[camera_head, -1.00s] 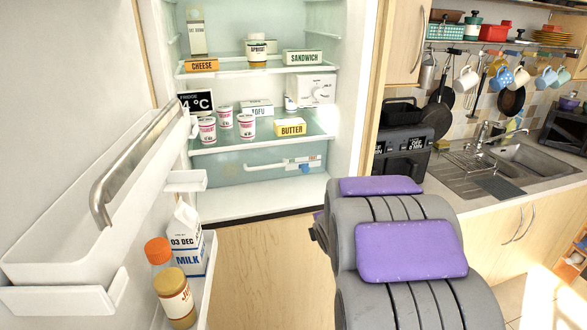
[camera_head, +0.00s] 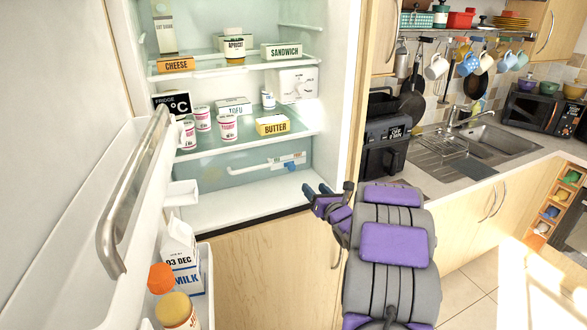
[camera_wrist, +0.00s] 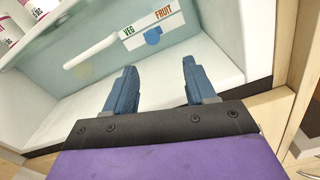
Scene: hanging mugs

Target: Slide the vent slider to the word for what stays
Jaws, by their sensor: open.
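The vent slider is a white strip (camera_head: 262,164) on the clear drawer front at the bottom of the open fridge. The blue knob (camera_wrist: 152,37) sits at the label's lower edge, between the two words. My gripper (camera_head: 316,189) is open and empty, in front of the fridge floor, below and right of the knob. In the wrist view its blue fingers (camera_wrist: 160,66) point toward the knob, apart from it.
The open fridge door (camera_head: 135,185) stands at left, with a milk carton (camera_head: 182,258) and jars in its rack. A shelf above the drawer holds yogurt pots, tofu and butter (camera_head: 272,126). The counter with an air fryer (camera_head: 385,140) is right of the fridge.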

